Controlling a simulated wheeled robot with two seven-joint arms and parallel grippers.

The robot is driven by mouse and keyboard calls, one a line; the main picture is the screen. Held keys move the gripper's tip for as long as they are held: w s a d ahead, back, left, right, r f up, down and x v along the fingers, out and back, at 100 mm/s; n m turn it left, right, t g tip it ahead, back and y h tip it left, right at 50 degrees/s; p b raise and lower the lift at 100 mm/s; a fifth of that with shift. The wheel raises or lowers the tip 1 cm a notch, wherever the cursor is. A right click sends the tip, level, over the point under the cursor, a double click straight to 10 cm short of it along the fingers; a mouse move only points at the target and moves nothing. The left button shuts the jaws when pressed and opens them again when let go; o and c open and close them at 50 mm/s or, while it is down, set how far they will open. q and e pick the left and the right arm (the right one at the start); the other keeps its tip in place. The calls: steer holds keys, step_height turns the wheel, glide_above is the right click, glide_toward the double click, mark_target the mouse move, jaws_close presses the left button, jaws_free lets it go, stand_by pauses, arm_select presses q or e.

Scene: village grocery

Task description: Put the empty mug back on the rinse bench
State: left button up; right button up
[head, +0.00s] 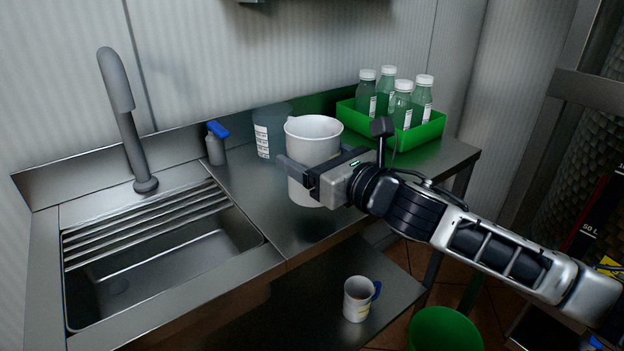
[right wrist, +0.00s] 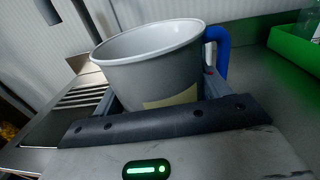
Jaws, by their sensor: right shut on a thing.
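A white mug (head: 313,133) is held upright by my right gripper (head: 312,172) over the steel bench (head: 255,205), right of the sink. In the right wrist view the mug (right wrist: 155,62) has a blue handle, a pale yellowish patch and a bare grey inside as far as I see. My right gripper is shut on its body. I cannot tell whether the mug's base touches the bench. A second white mug (head: 357,300) with a blue handle and something brown inside stands on a lower surface (head: 320,290). My left gripper is not in view.
A sink (head: 150,262) with a rack (head: 150,222) and a tall tap (head: 125,110) is at left. A spray bottle (head: 215,145) and a grey tub (head: 270,128) stand at the back. A green crate (head: 425,132) of bottles is at right. A green bin (head: 445,330) stands below.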

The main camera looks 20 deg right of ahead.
steer(key=shift+w+f, duration=0.35)
steer(key=shift+f, duration=0.1)
step_height(320, 180, down, 3)
steer(key=shift+r+b, duration=0.15)
steer(key=shift+b, duration=0.4)
steer(key=shift+f, duration=0.2)
steer(key=shift+r, duration=0.1)
steer(key=shift+f, duration=0.25)
steer(key=o, duration=1.2)
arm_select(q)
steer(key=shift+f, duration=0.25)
arm_select(e)
steer(key=shift+r, duration=0.1)
